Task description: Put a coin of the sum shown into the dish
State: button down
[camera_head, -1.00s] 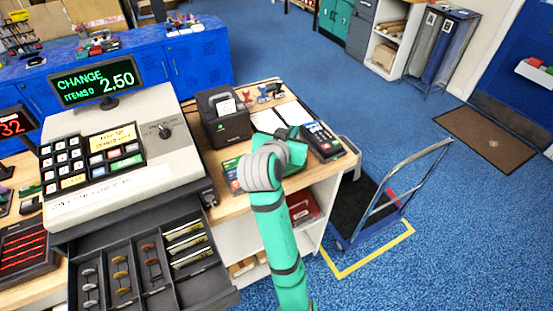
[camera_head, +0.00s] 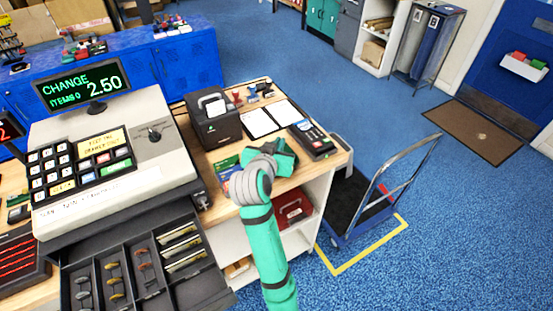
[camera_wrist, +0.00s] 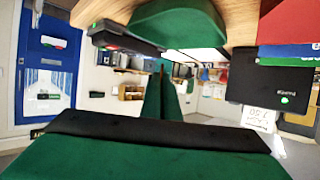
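The display (camera_head: 82,86) reads CHANGE 2.50 above the cash register (camera_head: 120,180). The open cash drawer (camera_head: 210,292) below has grey coins (camera_head: 82,287), gold coins (camera_head: 115,281) and brown coins (camera_head: 144,267) in separate compartments. Banknotes (camera_head: 181,245) lie in the compartments to their right. Coin values are too small to read. My gripper (camera_head: 284,157) is over the counter, right of the register and apart from the drawer. In the wrist view its green parts fill the top and bottom edges, and I cannot tell the finger gap. I cannot make out a dish.
A black printer (camera_head: 213,120), white sheets (camera_head: 260,120) and a card terminal (camera_head: 314,138) stand on the wooden counter (camera_head: 225,203) around my gripper. A red box (camera_head: 293,207) is on the shelf below. A trolley (camera_head: 358,200) stands on the open blue floor at right.

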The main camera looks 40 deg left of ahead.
jog(key=c, duration=2.5)
grip_release()
jog(key=o, duration=0.6)
jog(key=shift+c, duration=0.2)
jog(key=shift+s, duration=0.1)
jog(key=v, duration=1)
jog(key=shift+s+d+r, duration=0.2)
jog(key=shift+s, duration=0.05)
